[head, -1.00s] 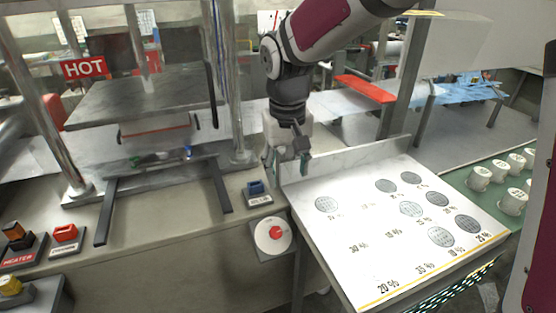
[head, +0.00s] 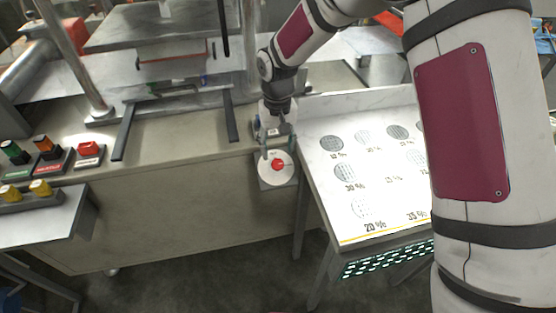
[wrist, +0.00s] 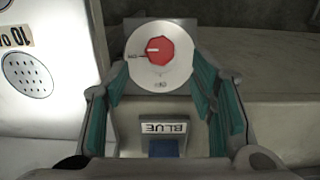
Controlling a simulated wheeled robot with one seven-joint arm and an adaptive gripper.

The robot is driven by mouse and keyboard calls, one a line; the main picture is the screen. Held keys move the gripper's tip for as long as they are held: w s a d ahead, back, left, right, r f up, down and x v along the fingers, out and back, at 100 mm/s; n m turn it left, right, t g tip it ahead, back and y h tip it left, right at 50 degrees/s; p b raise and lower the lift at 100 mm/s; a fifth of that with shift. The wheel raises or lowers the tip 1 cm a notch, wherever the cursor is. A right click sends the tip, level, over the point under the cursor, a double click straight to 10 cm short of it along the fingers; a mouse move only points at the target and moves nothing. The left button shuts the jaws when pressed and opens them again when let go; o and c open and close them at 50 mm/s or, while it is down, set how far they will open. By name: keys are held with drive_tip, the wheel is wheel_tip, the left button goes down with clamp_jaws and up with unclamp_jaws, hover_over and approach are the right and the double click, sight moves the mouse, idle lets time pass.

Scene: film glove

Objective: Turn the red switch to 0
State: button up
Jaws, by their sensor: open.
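The red switch (head: 278,164) is a small knob on a round white dial (head: 268,178), fixed to the bench's front. In the wrist view the red knob (wrist: 160,51) is eight-sided with a white line pointing left, toward a small dark mark on the white dial (wrist: 160,80). Another small mark sits at the dial's lower edge; I cannot read either. My gripper (head: 277,150) is just above the dial in the head view. In the wrist view my gripper (wrist: 160,78) has its teal fingers open, one on each side below the knob, apart from it.
A blue switch (wrist: 165,148) with a BLUE label lies between the fingers' bases in the wrist view. A white slanted panel (head: 320,190) with grey discs stands right of the dial. Several coloured buttons, including a red one (head: 88,149), sit at left.

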sight(277, 162)
drive_tip(key=shift+f, duration=3.15)
drive_tip(key=c, duration=1.1)
